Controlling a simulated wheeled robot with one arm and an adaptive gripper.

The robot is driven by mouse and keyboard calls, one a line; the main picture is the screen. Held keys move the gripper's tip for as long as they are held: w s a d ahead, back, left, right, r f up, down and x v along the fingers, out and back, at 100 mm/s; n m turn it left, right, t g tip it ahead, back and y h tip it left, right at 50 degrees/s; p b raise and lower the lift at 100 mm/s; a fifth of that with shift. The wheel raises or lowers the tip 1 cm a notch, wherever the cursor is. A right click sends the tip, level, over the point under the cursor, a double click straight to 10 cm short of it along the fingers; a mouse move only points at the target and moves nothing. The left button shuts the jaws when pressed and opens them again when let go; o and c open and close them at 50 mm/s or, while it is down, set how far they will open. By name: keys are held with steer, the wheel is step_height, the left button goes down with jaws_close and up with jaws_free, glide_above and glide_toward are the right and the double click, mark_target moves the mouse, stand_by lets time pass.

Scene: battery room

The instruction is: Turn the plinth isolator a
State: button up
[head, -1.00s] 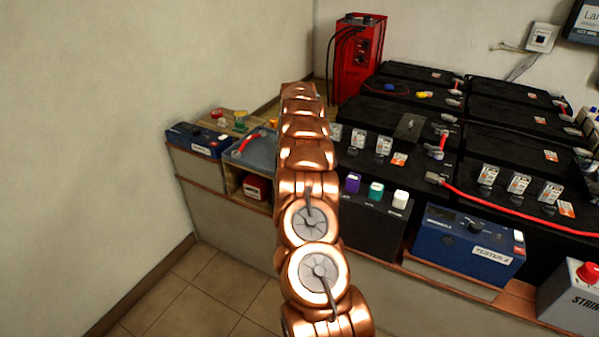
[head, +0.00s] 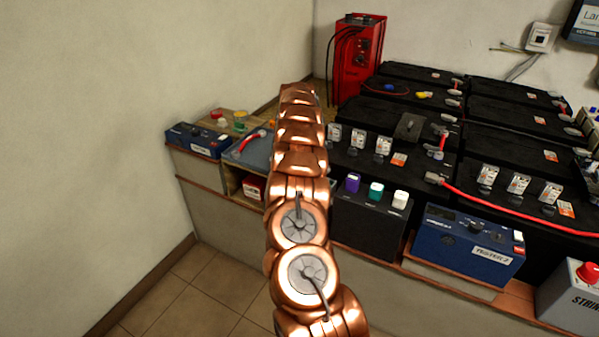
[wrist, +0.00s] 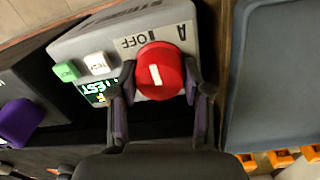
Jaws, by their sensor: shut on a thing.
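The plinth isolator a is a grey box (wrist: 208,30) marked "A" and "OFF" with a round red knob (wrist: 160,70) in the wrist view. A white bar on the knob runs nearly up and down in the picture. My gripper (wrist: 158,84) has one finger on each side of the knob and is shut on it. The box also carries a white button (wrist: 96,63), a green button (wrist: 67,71) and a small lit display (wrist: 97,92), partly covered by a finger. In the head view my arm hides the isolator and my gripper.
In the wrist view a blue-grey tray (wrist: 275,75) lies right of the isolator and a dark box with a purple cap (wrist: 20,122) lies left. The head view shows black batteries (head: 510,120), blue tester 2 (head: 465,243) and a red unit (head: 358,58) behind.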

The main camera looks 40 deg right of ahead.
steer(key=shift+r, duration=0.1)
steer(key=o, duration=1.2)
steer(key=shift+c, duration=0.2)
step_height(320, 180, up, 10)
steer(key=shift+w+d+f, duration=0.1)
steer(key=shift+r, duration=1)
